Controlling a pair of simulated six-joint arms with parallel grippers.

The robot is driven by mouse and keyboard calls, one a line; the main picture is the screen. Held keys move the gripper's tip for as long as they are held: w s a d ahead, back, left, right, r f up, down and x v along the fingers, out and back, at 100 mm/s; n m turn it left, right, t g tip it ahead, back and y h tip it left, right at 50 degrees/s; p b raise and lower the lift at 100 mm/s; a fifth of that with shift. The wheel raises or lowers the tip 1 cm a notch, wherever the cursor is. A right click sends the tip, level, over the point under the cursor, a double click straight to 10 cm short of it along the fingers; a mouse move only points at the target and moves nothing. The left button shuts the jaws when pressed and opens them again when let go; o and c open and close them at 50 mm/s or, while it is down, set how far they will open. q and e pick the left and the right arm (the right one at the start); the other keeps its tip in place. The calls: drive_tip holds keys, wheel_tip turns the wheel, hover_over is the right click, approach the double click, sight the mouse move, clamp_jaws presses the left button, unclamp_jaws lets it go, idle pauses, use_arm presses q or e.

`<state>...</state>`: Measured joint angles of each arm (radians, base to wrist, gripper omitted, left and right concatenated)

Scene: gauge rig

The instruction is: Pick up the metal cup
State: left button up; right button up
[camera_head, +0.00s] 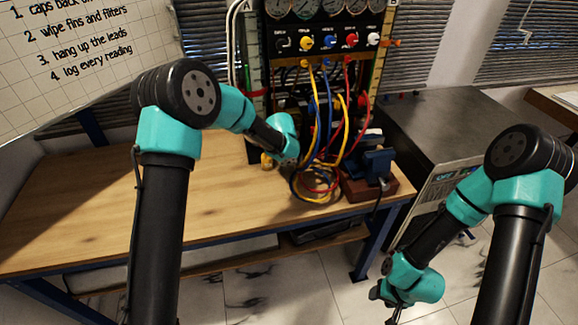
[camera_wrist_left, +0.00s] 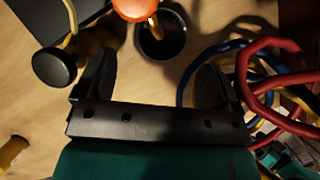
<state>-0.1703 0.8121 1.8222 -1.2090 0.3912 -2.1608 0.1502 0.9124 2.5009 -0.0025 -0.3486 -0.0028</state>
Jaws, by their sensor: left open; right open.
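A dark, round, open-topped cup (camera_wrist_left: 176,38), which looks like the metal cup, stands on the wooden bench in the left wrist view. An orange knob with a yellowish stem partly covers it. My left gripper (camera_wrist_left: 157,62) is open, its two dark fingers spread on either side just short of the cup, with nothing between them. In the head view the left arm reaches over the bench; its fingers and the cup are hard to make out there. My right gripper (camera_head: 387,294) hangs low at the right, off the bench, open and far from the cup.
Red, blue and yellow leads (camera_head: 318,183) loop from the gauge panel (camera_head: 330,40) down to the bench, close to the left gripper's right finger (camera_wrist_left: 215,85). A blue vise (camera_head: 377,165) stands at the right. A black round knob (camera_wrist_left: 55,68) lies left of the gripper. The bench's left side (camera_head: 80,200) is clear.

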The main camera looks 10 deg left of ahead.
use_arm(q)
drive_tip(key=shift+w+f, duration=0.1)
drive_tip(key=shift+f, duration=0.15)
drive_tip(key=shift+x, duration=2.6)
drive_tip(key=shift+d, duration=0.1)
drive_tip(key=c, duration=1.1)
drive_tip(key=shift+r, duration=0.15)
